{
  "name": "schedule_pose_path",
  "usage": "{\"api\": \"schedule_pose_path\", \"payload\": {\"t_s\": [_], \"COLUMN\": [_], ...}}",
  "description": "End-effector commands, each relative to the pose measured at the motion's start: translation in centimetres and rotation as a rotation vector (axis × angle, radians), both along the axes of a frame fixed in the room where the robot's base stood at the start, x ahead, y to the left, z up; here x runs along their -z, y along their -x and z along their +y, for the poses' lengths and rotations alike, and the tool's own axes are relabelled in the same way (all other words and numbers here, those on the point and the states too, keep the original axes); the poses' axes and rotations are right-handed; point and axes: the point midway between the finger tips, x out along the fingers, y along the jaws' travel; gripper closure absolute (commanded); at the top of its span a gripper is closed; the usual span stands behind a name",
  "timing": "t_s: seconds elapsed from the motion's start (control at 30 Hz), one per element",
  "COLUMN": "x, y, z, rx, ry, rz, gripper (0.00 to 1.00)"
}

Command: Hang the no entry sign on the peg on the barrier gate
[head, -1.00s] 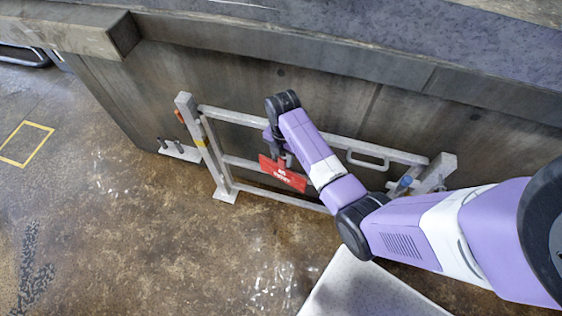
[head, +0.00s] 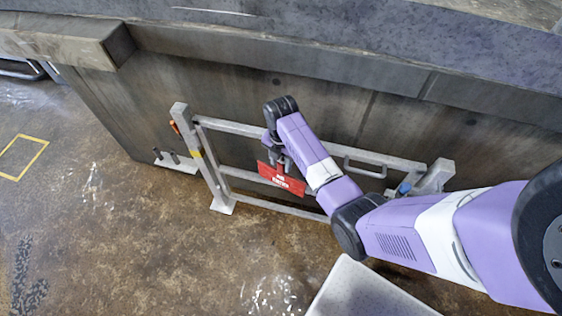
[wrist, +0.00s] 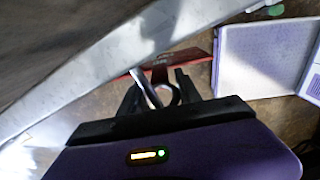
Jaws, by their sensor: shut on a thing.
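The red no entry sign (head: 281,179) hangs in front of the grey barrier gate (head: 215,169), near its middle rail. My gripper (head: 279,158) is shut on the sign's upper part. In the wrist view, the sign (wrist: 196,57) is a thin red strip beyond my gripper (wrist: 158,90), with a ring between the fingers. A pale metal piece also shows between the fingers; I cannot tell whether it is the peg or part of the sign's hanger. I cannot make out the peg in the head view. The gate's rail (wrist: 110,62) runs diagonally close beside the fingers.
A dark metal wall (head: 330,100) stands close behind the gate. A white slab (head: 365,292) lies at the bottom right. A floor plate with short posts (head: 175,160) is left of the gate. Open floor (head: 120,240) lies to the left and front.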

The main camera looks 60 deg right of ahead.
Motion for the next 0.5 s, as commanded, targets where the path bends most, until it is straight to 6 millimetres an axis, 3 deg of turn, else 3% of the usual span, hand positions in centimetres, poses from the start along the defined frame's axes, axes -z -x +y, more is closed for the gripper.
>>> {"api": "schedule_pose_path", "payload": {"t_s": [0.27,0.3,0.4,0.5], "x": [0.21,0.21,0.19,0.16], "y": [0.08,0.09,0.08,0.06], "z": [0.06,0.07,0.07,0.05], "rx": [0.0,0.0,0.0,0.0], "ry": [-0.001,-0.001,-0.001,-0.001], "rz": [0.001,0.001,0.001,0.001], "gripper": [1.0,0.52,0.34,0.34]}}
